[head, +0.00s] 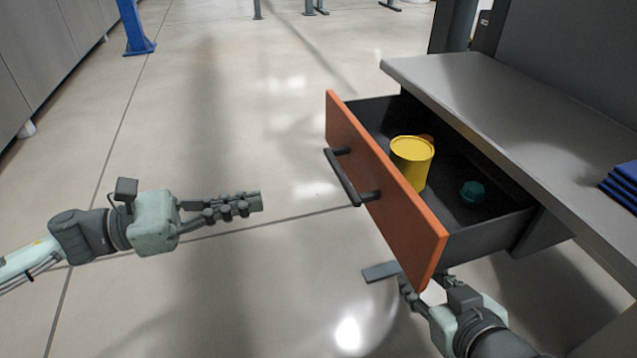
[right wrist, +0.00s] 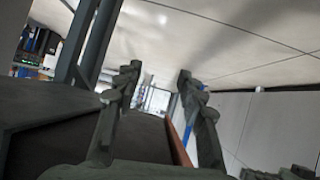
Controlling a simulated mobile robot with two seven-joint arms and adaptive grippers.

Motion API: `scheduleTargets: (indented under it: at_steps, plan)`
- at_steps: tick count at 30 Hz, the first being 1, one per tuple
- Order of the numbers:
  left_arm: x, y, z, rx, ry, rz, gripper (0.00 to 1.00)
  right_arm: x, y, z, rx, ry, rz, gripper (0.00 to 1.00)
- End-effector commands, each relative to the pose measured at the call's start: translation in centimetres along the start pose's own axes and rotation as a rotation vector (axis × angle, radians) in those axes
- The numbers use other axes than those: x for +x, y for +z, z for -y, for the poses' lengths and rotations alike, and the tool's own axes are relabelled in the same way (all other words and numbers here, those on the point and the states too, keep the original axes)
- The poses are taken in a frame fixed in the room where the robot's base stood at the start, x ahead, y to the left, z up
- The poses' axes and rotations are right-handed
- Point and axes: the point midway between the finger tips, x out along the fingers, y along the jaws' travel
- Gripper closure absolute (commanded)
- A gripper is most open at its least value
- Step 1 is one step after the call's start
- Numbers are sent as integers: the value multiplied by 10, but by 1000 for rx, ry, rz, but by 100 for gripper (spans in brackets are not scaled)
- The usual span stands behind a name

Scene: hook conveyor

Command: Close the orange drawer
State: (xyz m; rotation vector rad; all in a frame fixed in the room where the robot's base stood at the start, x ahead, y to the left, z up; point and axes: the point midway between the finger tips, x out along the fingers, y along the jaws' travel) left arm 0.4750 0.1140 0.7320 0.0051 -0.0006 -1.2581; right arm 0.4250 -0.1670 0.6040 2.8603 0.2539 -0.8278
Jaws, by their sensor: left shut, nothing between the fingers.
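The orange drawer is pulled out from under a grey worktop, its orange front (head: 385,190) facing left with a black bar handle (head: 345,178). My left gripper (head: 255,202) is shut and empty, out over the floor left of the handle. My right gripper (head: 428,288) is at the near end of the orange front, partly hidden by it. In the right wrist view its fingers (right wrist: 157,78) are apart, with the orange edge (right wrist: 178,142) showing between them; contact cannot be told.
The grey worktop (head: 500,95) overhangs the drawer, with blue folded items (head: 625,182) at its right edge. Grey cabinets (head: 35,55) and a blue post (head: 135,30) stand at the far left. The floor left of the drawer is clear.

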Motion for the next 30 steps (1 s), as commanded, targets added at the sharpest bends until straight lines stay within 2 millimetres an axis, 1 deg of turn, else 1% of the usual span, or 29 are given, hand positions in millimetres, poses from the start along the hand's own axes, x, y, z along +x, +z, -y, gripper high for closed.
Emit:
scheduleTargets:
  at_steps: [1, 4, 12, 15, 21, 24, 30]
  plan:
    - [11, 5, 0, 2, -2, 6, 100, -2, 6, -4, -2, 9, 38, 60]
    - [33, 6, 0, 3, -3, 7, 100, -6, 26, -15, -5, 30, 129, 60]
    - [81, 5, 0, -1, -1, 5, 100, -26, 76, -40, -5, 86, 371, 60]
    - [94, 4, 0, -2, 0, 4, 100, -36, 91, -48, -2, 104, 447, 60]
    - [112, 2, -1, -3, 2, 3, 100, -50, 110, -57, 4, 127, 548, 60]
    - [116, 1, 0, -4, 1, 2, 100, -53, 115, -59, 6, 133, 572, 60]
    - [118, 1, 0, -4, 2, 2, 100, -54, 117, -60, 6, 135, 581, 60]
